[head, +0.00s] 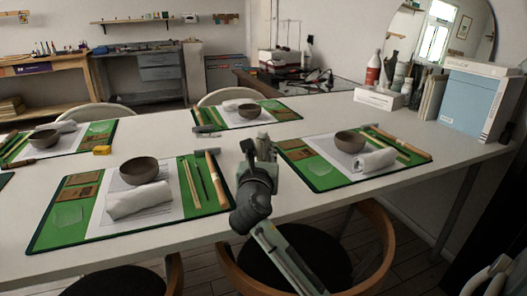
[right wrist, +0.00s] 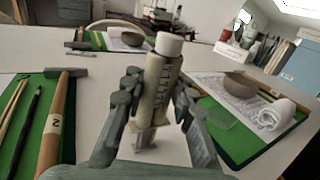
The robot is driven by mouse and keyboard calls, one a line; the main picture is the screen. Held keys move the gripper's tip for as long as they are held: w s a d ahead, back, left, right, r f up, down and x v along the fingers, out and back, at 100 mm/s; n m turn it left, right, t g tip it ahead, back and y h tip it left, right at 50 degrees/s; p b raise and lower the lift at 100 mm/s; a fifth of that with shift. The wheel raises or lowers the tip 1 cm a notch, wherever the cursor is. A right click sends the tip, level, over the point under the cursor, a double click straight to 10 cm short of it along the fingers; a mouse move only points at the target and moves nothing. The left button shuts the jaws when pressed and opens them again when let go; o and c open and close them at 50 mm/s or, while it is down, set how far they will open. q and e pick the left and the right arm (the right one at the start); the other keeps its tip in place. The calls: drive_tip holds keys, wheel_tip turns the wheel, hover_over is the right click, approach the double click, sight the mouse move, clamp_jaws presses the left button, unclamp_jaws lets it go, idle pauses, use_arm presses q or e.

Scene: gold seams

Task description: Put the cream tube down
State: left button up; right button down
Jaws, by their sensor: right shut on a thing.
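The cream tube (right wrist: 156,88) has a white cap and dark print on its side. It stands roughly upright between the fingers of my right gripper (right wrist: 153,100), which is shut on it in the right wrist view. In the head view my right gripper (head: 260,150) is over the white table (head: 255,205), in the gap between the near left mat and the right mat. The tube is mostly hidden there. I cannot tell whether its lower end touches the table. My left gripper is not in view.
Near left mat (head: 52,232) holds a bowl (head: 139,171), a rolled cloth (head: 139,199) and a hammer (head: 214,178). Right mat (head: 318,180) holds another bowl (head: 350,141) and cloth (head: 375,160). Bare tabletop lies between them. Boxes (head: 478,100) and bottles (head: 373,70) stand at the right back.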

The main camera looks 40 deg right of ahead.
drive_tip(key=shift+f, duration=0.6)
drive_tip(key=c, duration=1.2)
unclamp_jaws()
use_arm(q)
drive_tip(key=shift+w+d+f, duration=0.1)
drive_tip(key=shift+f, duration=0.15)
